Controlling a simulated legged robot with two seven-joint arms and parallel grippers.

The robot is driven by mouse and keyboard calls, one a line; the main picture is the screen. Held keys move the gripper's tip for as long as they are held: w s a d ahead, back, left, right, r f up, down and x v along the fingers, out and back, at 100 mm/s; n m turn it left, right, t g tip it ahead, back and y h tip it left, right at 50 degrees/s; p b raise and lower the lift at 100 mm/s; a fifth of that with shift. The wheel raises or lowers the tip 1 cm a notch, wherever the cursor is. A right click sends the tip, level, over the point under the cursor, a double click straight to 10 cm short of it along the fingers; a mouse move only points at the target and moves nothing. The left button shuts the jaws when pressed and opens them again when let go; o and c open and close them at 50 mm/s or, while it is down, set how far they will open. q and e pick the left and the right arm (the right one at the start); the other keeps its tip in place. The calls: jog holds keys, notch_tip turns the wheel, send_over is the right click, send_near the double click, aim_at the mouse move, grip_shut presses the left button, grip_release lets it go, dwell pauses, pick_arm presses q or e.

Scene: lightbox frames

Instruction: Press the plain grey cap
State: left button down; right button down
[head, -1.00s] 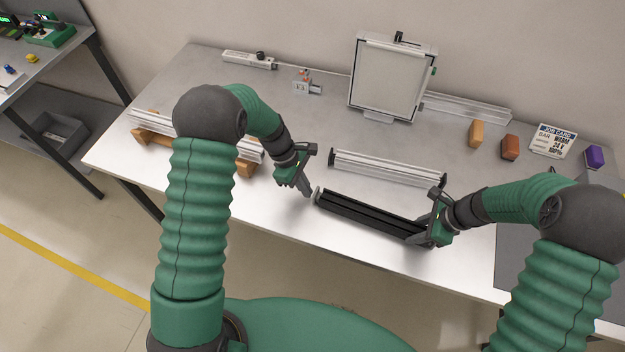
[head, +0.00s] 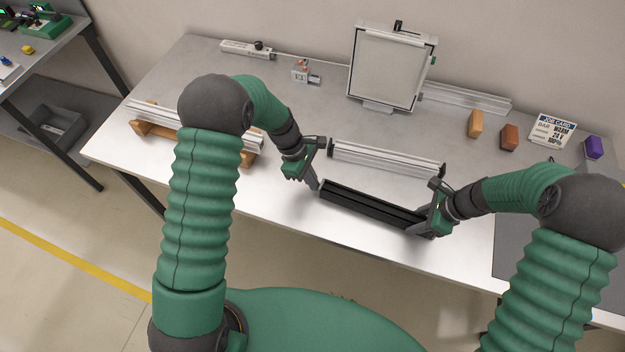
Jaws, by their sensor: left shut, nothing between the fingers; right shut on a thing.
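A black bar (head: 368,206) lies near the table's front edge, running from centre to lower right. My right gripper (head: 425,229) is shut on its right end. My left gripper (head: 315,186) is shut and empty, its fingertips at the bar's left end, seemingly touching it. The plain grey cap cannot be made out clearly; the fingertips cover the bar's left end face, and I cannot tell how far the cap sits in.
A silver profile (head: 385,160) lies just behind the black bar. Another profile rests on wooden supports (head: 155,130) at left. A framed panel (head: 385,70) stands at the back. Orange (head: 475,124), brown (head: 509,137) and purple (head: 593,149) blocks and a job card (head: 552,131) are at right.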

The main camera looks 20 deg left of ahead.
pick_arm(q)
jog(key=a, duration=0.4)
jog(key=shift+w+r, duration=0.15)
jog(key=shift+w, duration=0.1)
pick_arm(e)
jog(key=shift+a, duration=0.25)
pick_arm(q)
jog(key=v, duration=0.9)
jog(key=shift+r, duration=0.3)
pick_arm(e)
jog(key=shift+d, duration=0.15)
pick_arm(q)
jog(key=shift+a, duration=0.1)
pick_arm(e)
jog(key=c, duration=0.8)
grip_release()
jog(key=shift+c, duration=0.2)
jog(key=shift+r, duration=0.1)
